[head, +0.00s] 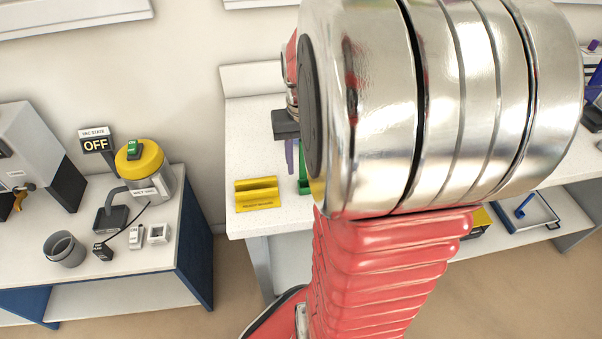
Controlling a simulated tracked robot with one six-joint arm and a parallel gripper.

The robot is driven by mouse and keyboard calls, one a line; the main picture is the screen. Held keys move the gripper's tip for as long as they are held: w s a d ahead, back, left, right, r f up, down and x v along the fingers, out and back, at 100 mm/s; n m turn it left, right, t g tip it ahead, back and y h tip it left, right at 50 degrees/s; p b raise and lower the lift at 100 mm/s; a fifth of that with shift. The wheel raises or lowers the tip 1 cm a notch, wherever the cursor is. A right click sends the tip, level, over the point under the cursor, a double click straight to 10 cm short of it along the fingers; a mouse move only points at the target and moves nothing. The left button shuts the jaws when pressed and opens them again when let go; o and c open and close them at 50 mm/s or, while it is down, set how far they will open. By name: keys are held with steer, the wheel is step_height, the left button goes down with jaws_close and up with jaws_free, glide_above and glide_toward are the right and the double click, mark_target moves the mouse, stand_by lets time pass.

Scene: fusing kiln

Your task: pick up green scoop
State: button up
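A green thing (303,178) shows as a narrow strip on the white counter, just left of my large silver arm joint. Most of it is hidden behind the joint, so I cannot tell whether it is the green scoop or a holder. My gripper (287,125) shows only as a dark grey block above the counter, close above and left of the green thing. Its fingers are not clearly visible, so I cannot tell whether it is open or shut. A thin purple piece (289,156) shows just below it.
A yellow block-like holder (257,194) sits on the white counter (250,132) near its front left. A separate left table holds a yellow-topped wet vac (143,172), an "OFF" sign (96,145) and a grey bucket (64,249). A blue-handled tool (524,206) lies lower right.

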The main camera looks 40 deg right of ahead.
jaws_close()
stand_by(0.5)
step_height(320, 180, up, 10)
steer(key=shift+f, duration=0.25)
steer(key=shift+r, duration=0.3)
stand_by(0.7)
